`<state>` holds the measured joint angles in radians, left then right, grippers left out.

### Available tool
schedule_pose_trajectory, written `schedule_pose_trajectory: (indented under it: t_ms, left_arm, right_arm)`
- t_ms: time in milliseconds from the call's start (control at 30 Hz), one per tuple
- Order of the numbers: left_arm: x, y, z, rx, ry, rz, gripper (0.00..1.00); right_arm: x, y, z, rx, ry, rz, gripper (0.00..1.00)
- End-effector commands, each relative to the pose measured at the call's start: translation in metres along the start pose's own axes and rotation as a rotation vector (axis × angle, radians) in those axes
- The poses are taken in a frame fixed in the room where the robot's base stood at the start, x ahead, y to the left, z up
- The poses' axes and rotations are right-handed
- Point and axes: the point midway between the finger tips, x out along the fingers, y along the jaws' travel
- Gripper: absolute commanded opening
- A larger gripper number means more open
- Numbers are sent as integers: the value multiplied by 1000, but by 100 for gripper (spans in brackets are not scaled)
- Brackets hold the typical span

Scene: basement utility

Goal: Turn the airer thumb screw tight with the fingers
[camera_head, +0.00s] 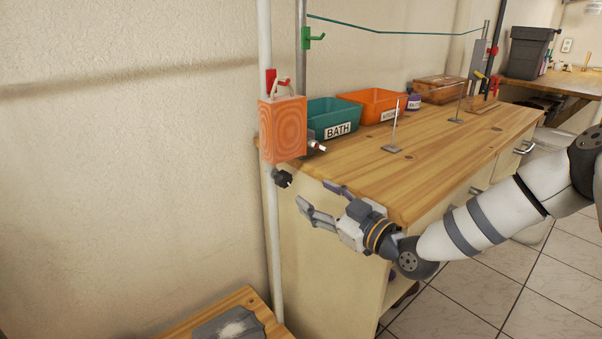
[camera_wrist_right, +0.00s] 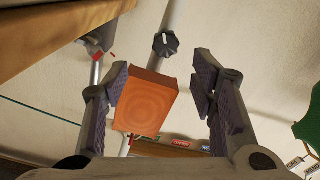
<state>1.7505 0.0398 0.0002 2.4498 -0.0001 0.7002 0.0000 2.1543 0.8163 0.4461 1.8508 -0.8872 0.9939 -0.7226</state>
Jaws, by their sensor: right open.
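The thumb screw is a black lobed knob (camera_head: 283,179) on the white upright pole (camera_head: 270,220), just below a hanging orange wooden block (camera_head: 284,130). In the right wrist view the knob (camera_wrist_right: 165,44) faces me with a pale line on it, and the orange block (camera_wrist_right: 146,102) shows between the fingers in the picture. My right gripper (camera_head: 318,194) is open and empty, to the right of and slightly below the knob in the head view, apart from it. Its fingers (camera_wrist_right: 162,78) point towards the pole. My left gripper is not in view.
The wooden workbench (camera_head: 430,150) stands close behind my right gripper, its corner near the pole. On it are a teal BATH bin (camera_head: 335,120), an orange bin (camera_head: 372,105) and metal stands (camera_head: 393,140). A low wooden piece with a grey item (camera_head: 228,325) lies below.

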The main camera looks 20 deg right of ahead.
Motion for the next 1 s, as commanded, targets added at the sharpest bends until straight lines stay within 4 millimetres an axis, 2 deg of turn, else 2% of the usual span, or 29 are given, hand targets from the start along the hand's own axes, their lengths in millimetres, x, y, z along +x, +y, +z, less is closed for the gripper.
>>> schedule_pose_trajectory:
  t_ms: [100,300,433,600,833,1000]
  left_arm:
    - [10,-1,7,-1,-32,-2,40]
    - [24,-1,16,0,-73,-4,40]
    - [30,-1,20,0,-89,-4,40]
    - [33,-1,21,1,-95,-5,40]
    - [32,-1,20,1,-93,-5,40]
    - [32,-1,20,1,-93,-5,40]
  right_arm:
    - [24,-4,8,3,-9,-5,52]
    - [76,-6,11,6,-12,-7,52]
    - [100,-5,9,6,-11,-6,52]
    - [113,-4,6,8,-8,-5,52]
    - [114,-4,4,7,-7,-5,52]
    - [114,-4,4,7,-7,-5,13]
